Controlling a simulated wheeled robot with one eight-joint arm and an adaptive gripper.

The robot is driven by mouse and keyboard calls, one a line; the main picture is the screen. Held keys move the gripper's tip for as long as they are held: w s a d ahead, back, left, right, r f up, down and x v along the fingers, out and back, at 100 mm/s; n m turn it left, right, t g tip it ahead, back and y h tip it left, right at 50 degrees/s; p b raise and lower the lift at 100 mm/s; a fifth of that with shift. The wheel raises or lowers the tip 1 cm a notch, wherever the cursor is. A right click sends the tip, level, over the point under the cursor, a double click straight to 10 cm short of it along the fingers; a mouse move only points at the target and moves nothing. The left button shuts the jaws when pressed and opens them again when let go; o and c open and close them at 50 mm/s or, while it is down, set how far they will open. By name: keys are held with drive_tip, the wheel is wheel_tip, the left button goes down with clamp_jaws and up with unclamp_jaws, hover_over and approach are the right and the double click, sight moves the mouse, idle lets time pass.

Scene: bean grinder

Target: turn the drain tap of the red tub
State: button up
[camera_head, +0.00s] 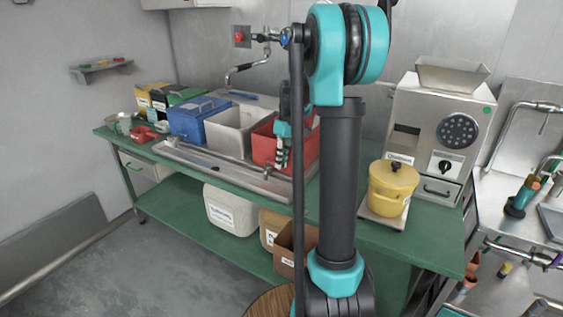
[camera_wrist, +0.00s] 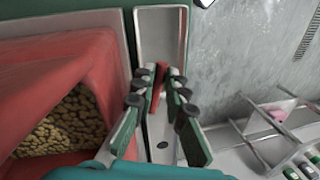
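The red tub (camera_head: 268,146) stands in the metal tray on the green bench, partly hidden by my arm. In the wrist view its red wall (camera_wrist: 80,62) fills the left, with brown bean-like pieces inside. My gripper (camera_head: 282,160) points down at the tub's front side. In the wrist view my gripper (camera_wrist: 160,78) has a narrow red piece (camera_wrist: 161,72), apparently the tap's handle, between its fingertips. I cannot tell whether the fingers touch it. The tap's body is hidden.
A white tub (camera_head: 232,135) and a blue tub (camera_head: 190,125) stand left of the red one. A yellow pot (camera_head: 392,188) and a grinder (camera_head: 440,120) are to the right. The metal tray's rim (camera_head: 215,172) runs along the front. A white container (camera_head: 230,210) sits on the lower shelf.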

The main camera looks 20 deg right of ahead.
drive_tip(key=o, duration=0.4)
drive_tip(key=shift+c, duration=0.2)
